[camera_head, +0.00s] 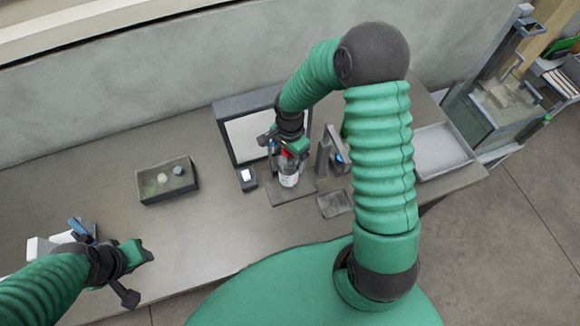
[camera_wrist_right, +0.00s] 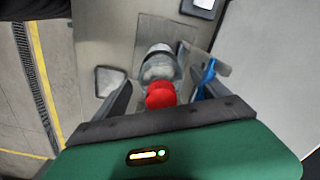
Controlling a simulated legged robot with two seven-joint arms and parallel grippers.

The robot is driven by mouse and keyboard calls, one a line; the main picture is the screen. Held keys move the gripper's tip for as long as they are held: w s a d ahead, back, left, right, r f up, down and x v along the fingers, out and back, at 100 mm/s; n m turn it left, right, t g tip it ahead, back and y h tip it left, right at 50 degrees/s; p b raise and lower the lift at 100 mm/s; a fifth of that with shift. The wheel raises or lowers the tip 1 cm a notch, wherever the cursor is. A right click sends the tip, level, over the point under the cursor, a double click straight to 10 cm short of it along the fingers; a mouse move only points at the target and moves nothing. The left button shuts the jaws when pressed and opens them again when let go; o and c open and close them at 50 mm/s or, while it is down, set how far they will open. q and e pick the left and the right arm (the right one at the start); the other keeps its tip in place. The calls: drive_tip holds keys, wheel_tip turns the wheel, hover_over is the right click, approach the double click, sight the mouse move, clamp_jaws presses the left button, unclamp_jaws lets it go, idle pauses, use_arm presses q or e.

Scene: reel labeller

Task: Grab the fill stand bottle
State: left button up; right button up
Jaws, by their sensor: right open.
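The bottle (camera_head: 289,180) stands on a flat dark plate (camera_head: 302,192) in the head view, a clear and white body under my right gripper. In the right wrist view the bottle (camera_wrist_right: 159,65) shows with a red top (camera_wrist_right: 160,95) between the two fingers. My right gripper (camera_head: 286,160) is open, its fingers apart on either side of the bottle's top, also in the wrist view (camera_wrist_right: 162,100). Whether either finger touches is unclear. My left gripper (camera_head: 142,274) is over the table's front left, away from the bottle; its jaw opening is not clear.
A grey upright post (camera_head: 325,150) stands just right of the bottle. A dark-framed panel (camera_head: 243,138) is behind. A small dark device (camera_head: 247,180) sits to the left. A tray with round items (camera_head: 150,200) lies farther left. An empty grey tray (camera_head: 440,158) is at right.

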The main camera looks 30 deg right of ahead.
drive_tip(key=shift+w+a, duration=0.1)
drive_tip(key=shift+a, duration=0.35)
drive_tip(key=c, duration=0.6)
drive_tip(key=shift+a+r, duration=0.1)
drive_tip(key=shift+a, duration=0.05)
drive_tip(key=c, duration=0.4)
drive_tip(key=shift+d, duration=0.3)
drive_tip(key=c, duration=0.8)
drive_tip(key=shift+d, duration=0.15)
clamp_jaws()
